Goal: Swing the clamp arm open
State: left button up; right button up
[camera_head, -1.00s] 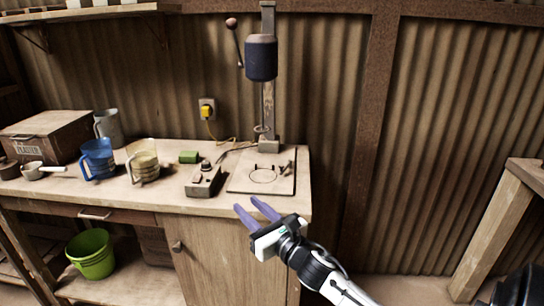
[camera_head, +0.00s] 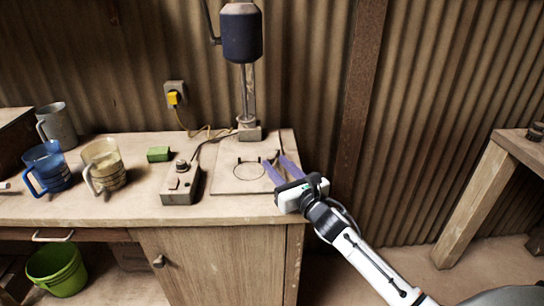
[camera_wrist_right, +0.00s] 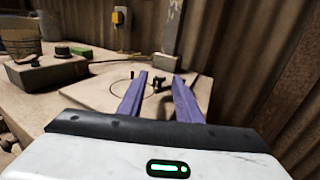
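The clamp (camera_wrist_right: 158,85) is a small dark piece on the pale square base plate (camera_head: 228,181), beside a circle drawn there. In the head view it is partly hidden behind the fingers of my right gripper (camera_head: 275,162). In the wrist view the same gripper (camera_wrist_right: 160,79) has its two purple fingers spread, and the clamp shows in the gap between the tips. I cannot tell whether they touch it. Nothing is held. My left gripper is not in view.
The press head (camera_head: 241,32) hangs above the plate on a column. Left of the plate are a control box (camera_head: 181,186), a green block (camera_head: 159,154), a clear jug (camera_head: 104,165) and a blue jug (camera_head: 47,167).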

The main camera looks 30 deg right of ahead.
aim_at(272, 159)
jog(key=w, duration=0.4)
jog(key=shift+w+d, duration=0.35)
jog(key=shift+w, duration=0.05)
grip_shut()
